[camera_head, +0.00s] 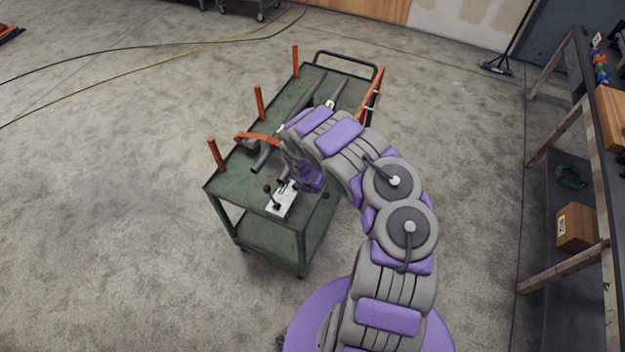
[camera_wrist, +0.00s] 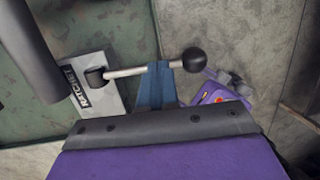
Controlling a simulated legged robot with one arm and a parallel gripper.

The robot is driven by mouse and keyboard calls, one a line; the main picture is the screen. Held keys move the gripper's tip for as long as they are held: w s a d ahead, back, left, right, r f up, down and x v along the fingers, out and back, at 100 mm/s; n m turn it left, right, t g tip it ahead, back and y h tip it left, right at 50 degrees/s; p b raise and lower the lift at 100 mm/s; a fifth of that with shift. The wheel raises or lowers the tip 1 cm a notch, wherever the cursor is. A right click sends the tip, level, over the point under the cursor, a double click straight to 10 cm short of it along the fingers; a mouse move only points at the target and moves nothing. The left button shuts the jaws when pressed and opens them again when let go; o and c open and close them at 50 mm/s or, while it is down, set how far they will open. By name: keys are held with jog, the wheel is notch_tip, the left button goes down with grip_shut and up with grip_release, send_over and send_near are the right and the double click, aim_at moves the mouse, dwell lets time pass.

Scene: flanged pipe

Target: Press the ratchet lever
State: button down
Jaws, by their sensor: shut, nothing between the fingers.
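The ratchet lever is a thin metal rod (camera_wrist: 130,72) with a black ball knob (camera_wrist: 194,60), rising from a dark pivot on a white plate marked RATCHET (camera_wrist: 86,96). In the head view the white plate (camera_head: 284,203) lies at the near end of the green cart, with a black knob (camera_head: 267,188) above it. My gripper (camera_wrist: 158,66) is shut and empty. Its blue fingers overlap the rod in the wrist view, close to the knob; I cannot tell whether they touch it. In the head view my arm's end hides the fingertips beside the plate.
The green cart (camera_head: 233,186) has upright orange posts (camera_head: 216,155) along its left side. Grey pipes (camera_head: 266,153) lie on its top. A dark cylinder (camera_wrist: 38,50) is close at left in the wrist view. A shelf (camera_head: 553,270) stands at right.

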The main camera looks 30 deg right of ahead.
jog(key=shift+s+d+f+t+y+p, duration=0.15)
jog(key=shift+f+t+y+p, duration=0.2)
jog(key=shift+p, duration=0.3)
jog(key=shift+s+d+f+t+y+p, duration=0.1)
jog(key=shift+f+t+y+p, duration=0.25)
jog(key=shift+p, duration=0.3)
jog(key=shift+s+f, duration=0.1)
jog(key=shift+f, duration=0.25)
jog(key=shift+d+f+p, duration=0.1)
jog(key=shift+f+p, duration=0.1)
jog(key=shift+p, duration=0.2)
jog(key=shift+s+f+t+y+p, duration=0.2)
jog(key=shift+f+t+y+p, duration=0.25)
jog(key=shift+t, duration=0.45)
jog(key=shift+s+f+m+t+y, duration=0.15)
jog(key=shift+m+t+y, duration=0.15)
jog(key=shift+y, duration=0.05)
